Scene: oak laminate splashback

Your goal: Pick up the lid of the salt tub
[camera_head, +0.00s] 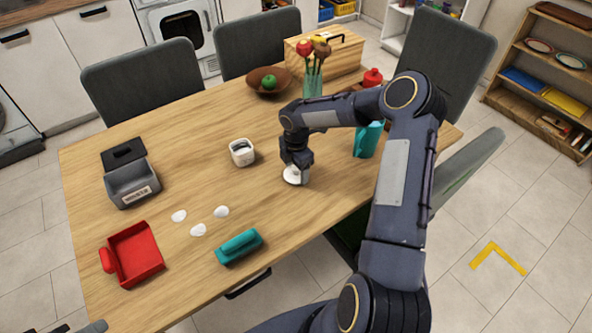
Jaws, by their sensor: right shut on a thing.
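The lid (293,180), round and white, is under my right gripper (296,168), at the middle right of the table. My right gripper points down and is shut on the lid. The jaws cover part of it, and I cannot tell whether it touches the tabletop. The salt tub (242,158), small and white, stands upright and open to the left of the lid, apart from it. My left gripper is not in view.
A grey labelled bin (133,186) stands left. A teal vessel (365,142) and a vase (312,86) stand near my right arm.

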